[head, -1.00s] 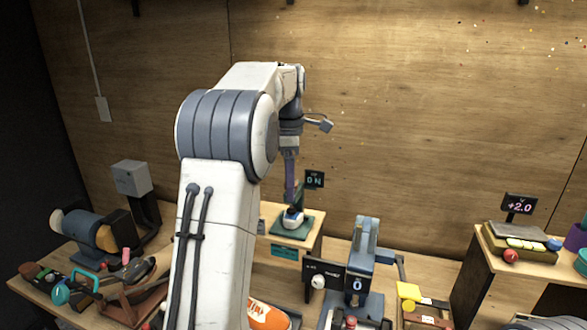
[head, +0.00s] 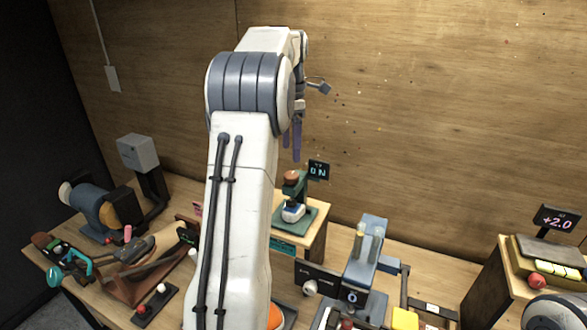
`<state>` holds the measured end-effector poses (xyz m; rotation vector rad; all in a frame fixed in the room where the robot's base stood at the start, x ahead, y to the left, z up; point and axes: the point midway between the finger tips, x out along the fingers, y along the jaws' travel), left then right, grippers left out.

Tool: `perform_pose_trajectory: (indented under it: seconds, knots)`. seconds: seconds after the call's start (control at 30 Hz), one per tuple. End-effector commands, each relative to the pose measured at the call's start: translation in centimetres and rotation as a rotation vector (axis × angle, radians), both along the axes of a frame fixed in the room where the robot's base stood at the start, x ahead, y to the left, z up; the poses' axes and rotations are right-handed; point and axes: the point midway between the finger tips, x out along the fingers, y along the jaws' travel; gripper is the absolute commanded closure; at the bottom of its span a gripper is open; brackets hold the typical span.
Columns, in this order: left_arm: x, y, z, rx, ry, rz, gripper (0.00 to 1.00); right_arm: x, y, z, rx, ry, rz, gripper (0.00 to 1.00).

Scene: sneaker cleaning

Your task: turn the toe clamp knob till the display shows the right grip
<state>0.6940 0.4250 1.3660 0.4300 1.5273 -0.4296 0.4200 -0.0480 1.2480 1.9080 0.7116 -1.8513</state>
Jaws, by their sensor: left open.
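My left gripper (head: 291,137) hangs in front of the wooden wall with its purple fingers pointing down. It is open and empty, above the green stand. An orange sneaker (head: 288,316) shows partly at the bottom, mostly hidden behind my left arm. A dark panel (head: 322,279) with a pale round knob (head: 310,288) stands right of the sneaker; a display (head: 352,297) beside it reads 0. A small dark display (head: 187,235) stands left of my arm, its text too small to read. I cannot tell which knob is the toe clamp's. My right gripper is not in view.
A green stand (head: 307,222) with a display (head: 318,170) reading ON sits behind. A display (head: 557,219) at right reads +2.0. A blue grinder-like machine (head: 92,208) and several tools crowd the left bench. The air around the gripper is clear.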

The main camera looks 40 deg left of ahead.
Motion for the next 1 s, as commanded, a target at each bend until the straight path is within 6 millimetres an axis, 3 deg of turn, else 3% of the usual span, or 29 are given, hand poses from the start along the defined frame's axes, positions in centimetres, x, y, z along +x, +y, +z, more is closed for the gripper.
perform_pose_trajectory:
  seconds: [0.2, 0.4, 0.8, 0.87, 1.0]
  knots:
    - [-0.1, -0.1, -4.1, -0.003, 0.004, -0.001, 0.18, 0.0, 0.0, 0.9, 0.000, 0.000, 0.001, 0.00]
    - [0.0, -0.1, -6.8, -0.002, 0.003, -0.001, 0.18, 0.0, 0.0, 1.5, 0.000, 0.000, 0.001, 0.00]
    - [0.0, 0.0, -7.8, 0.000, 0.000, -0.001, 0.18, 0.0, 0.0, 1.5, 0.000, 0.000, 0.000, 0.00]
    - [0.0, 0.0, -7.8, 0.000, 0.000, -0.001, 0.37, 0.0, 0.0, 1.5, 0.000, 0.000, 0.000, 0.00]
    - [0.0, 0.0, -7.7, 0.000, 0.000, -0.001, 0.91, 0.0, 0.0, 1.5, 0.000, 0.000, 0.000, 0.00]
